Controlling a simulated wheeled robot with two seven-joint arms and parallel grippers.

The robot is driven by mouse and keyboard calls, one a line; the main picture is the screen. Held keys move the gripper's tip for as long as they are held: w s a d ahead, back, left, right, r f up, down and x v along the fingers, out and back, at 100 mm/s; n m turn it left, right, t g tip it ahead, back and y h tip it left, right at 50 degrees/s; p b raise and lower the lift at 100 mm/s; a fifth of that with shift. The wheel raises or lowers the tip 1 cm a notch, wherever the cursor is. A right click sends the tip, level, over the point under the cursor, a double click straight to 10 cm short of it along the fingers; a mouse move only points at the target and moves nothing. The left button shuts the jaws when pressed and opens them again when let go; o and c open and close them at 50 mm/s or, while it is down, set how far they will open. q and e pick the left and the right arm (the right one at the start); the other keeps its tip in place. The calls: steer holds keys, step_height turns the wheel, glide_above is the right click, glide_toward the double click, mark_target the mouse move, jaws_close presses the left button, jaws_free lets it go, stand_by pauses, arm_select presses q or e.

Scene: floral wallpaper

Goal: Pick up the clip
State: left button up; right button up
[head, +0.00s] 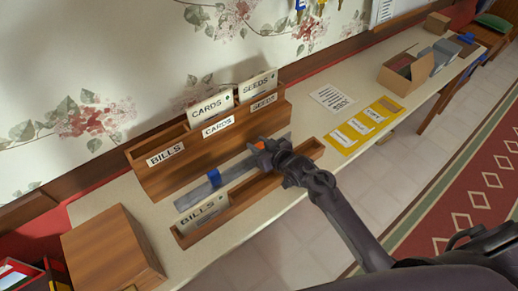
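A flat grey bar (240,168) lies on the counter between two wooden racks. A blue clip-like piece (214,177) sits around the bar, left of its middle. A small orange piece (260,145) shows farther along the bar, right at the tip of my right gripper (268,150). I cannot tell which of the two is the clip. My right gripper is over the bar's right part, its arm coming in from the lower right. Its fingers are dark and bunched at the orange piece, so whether they are open or closed on it is unclear. My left gripper is not seen.
The back rack (185,165) has slots labelled BILLS, CARDS and SEEDS; cards stand in two. The front rack (240,200) holds a BILLS card (203,213). A wooden box (112,248) stands left. A yellow tray (365,125), paper (332,98) and cardboard box (407,66) lie right.

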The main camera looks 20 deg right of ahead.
steer(key=c, duration=0.4)
steer(key=shift+c, duration=0.2)
